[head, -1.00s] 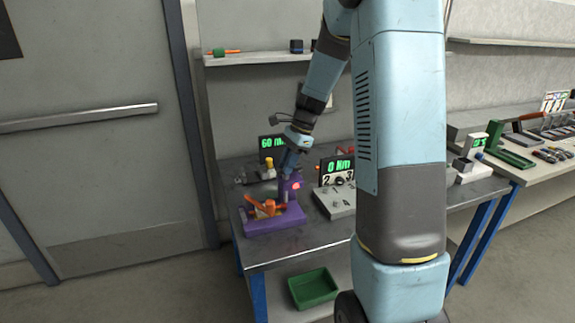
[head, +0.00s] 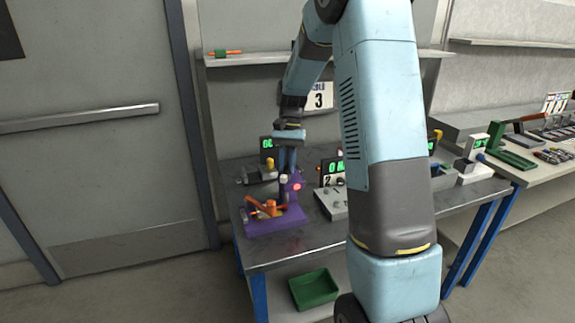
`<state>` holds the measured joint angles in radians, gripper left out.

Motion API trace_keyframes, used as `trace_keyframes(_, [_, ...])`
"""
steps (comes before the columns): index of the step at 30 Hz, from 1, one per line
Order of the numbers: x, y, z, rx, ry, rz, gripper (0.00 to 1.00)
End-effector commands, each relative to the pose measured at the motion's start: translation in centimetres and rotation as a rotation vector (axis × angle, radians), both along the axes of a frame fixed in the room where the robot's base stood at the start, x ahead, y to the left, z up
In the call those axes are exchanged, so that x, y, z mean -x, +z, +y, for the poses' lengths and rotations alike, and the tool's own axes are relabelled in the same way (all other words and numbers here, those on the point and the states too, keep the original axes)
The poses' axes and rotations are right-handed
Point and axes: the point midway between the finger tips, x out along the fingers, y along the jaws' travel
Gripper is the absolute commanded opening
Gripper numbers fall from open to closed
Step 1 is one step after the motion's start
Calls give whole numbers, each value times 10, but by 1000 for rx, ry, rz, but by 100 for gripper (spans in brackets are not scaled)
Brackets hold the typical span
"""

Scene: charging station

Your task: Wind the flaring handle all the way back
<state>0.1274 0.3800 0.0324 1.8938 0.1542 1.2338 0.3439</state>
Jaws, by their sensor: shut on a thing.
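A small pale knob (head: 284,179), apparently the flaring handle's grip, shows at the top of the fixture. My gripper (head: 287,168) points down over the post and is shut at this knob. The fingers hide most of the handle, so its angle cannot be told.
A display unit (head: 267,145) with a yellow-topped part stands behind the fixture. A numbered grey unit (head: 330,201) with a green display stands close on the right, partly hidden by my arm. A green bin (head: 314,288) sits below the bench. A shelf (head: 240,60) runs above.

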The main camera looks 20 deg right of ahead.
Motion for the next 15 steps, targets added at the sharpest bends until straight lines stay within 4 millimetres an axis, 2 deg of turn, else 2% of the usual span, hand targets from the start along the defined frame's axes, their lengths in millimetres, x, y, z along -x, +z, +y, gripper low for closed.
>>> trace_keyframes(6, [-2,1,1,1,176,-5,0])
trace_keyframes(15, [-2,1,2,1,332,-5,0])
